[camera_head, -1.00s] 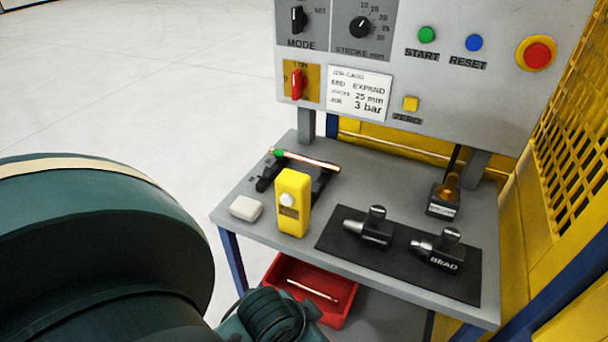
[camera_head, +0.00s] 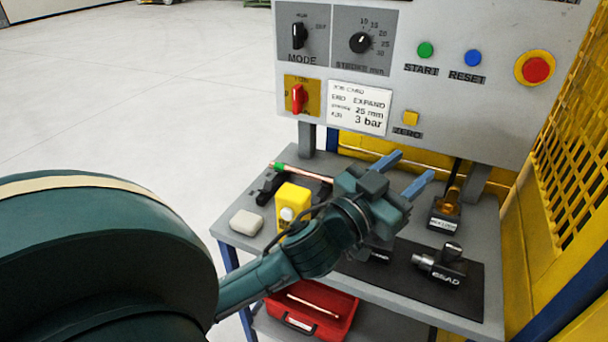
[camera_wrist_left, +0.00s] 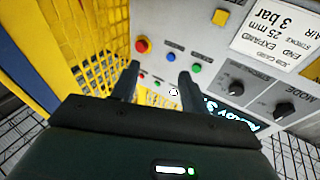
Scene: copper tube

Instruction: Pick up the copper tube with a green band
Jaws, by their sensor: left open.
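The copper tube (camera_head: 305,172) with a green band (camera_head: 278,167) at its left end lies across a black holder (camera_head: 268,186) at the back left of the grey bench. Its right end runs close behind my left gripper in the head view. My left gripper (camera_head: 409,171) is open and empty, above the bench to the right of the tube, with its blue-grey fingers pointing up and right. In the left wrist view its two fingers (camera_wrist_left: 158,85) stand apart with nothing between them, facing the control panel. The tube is not in the left wrist view. My right gripper is not in view.
A yellow box (camera_head: 292,205) and a white block (camera_head: 246,222) stand in front of the holder. A black mat (camera_head: 470,292) carries dark tools, one marked BEAD (camera_head: 438,263). The control panel (camera_head: 470,110) rises behind; yellow mesh (camera_head: 575,150) closes the right.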

